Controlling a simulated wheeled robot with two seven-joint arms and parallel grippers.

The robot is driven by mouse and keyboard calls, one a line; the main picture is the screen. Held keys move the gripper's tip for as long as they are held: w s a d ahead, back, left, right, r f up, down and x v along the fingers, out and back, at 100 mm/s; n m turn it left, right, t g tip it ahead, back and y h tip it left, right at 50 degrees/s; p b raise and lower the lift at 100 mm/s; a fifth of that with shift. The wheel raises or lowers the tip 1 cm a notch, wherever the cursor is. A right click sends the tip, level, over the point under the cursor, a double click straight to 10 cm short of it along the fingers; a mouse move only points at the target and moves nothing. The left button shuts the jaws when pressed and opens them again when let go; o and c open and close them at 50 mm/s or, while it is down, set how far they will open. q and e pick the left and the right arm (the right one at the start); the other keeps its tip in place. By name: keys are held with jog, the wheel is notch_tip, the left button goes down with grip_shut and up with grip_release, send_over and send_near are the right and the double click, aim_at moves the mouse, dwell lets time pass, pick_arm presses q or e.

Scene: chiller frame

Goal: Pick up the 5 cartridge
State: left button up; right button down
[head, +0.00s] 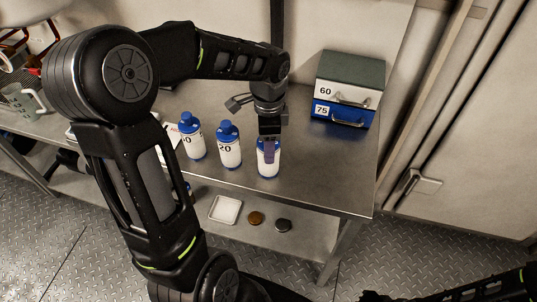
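Three white bottle-like cartridges with blue caps stand in a row on the steel table. The left one (193,142) has a partly readable label ending in 0. The middle one (229,150) reads 20. The right one (268,168) has its label covered by my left gripper (269,150). That gripper points down at the right cartridge, and a purple finger part lies in front of its body. Whether the fingers grip it is not clear. My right arm lies along the bottom right edge; its dark gripper end (375,297) is cut off by the frame.
Stacked boxes marked 60 (350,92) and 75 (342,115) stand at the table's back right. A white tray (225,210), a brown disc (256,218) and a dark disc (283,225) lie on the lower shelf. The table (330,175) is clear right of the cartridges.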

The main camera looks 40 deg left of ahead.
pick_arm(q)
jog(key=shift+r, duration=0.15)
jog(key=shift+c, duration=0.4)
jog(key=shift+r, duration=0.3)
notch_tip(320, 180, up, 9)
jog(key=shift+r, duration=0.1)
dwell(0.4)
